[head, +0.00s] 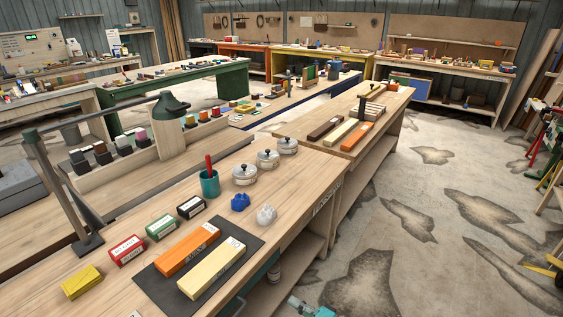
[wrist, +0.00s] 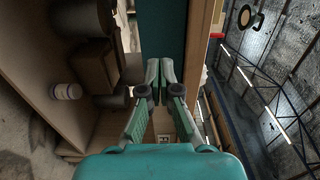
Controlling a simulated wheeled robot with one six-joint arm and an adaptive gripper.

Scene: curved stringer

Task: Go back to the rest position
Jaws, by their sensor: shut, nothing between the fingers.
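My gripper (wrist: 160,82) is in the middle of the wrist view. Its teal fingers are drawn together at the tips, with nothing between them. A small teal piece of my arm shows at the bottom edge of the head view, beside the front of the near bench (head: 130,215). In the wrist view, which is turned sideways, the gripper is in front of the bench's open lower part. A dark teal panel (wrist: 163,30) lies beyond the fingertips. I cannot tell the gap between them.
An orange block (head: 187,249) and a cream block (head: 212,268) lie on a dark mat (head: 160,289). A teal cup (head: 209,184) and several small boxes stand nearby. A white jar (wrist: 67,91) sits on the lower shelf.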

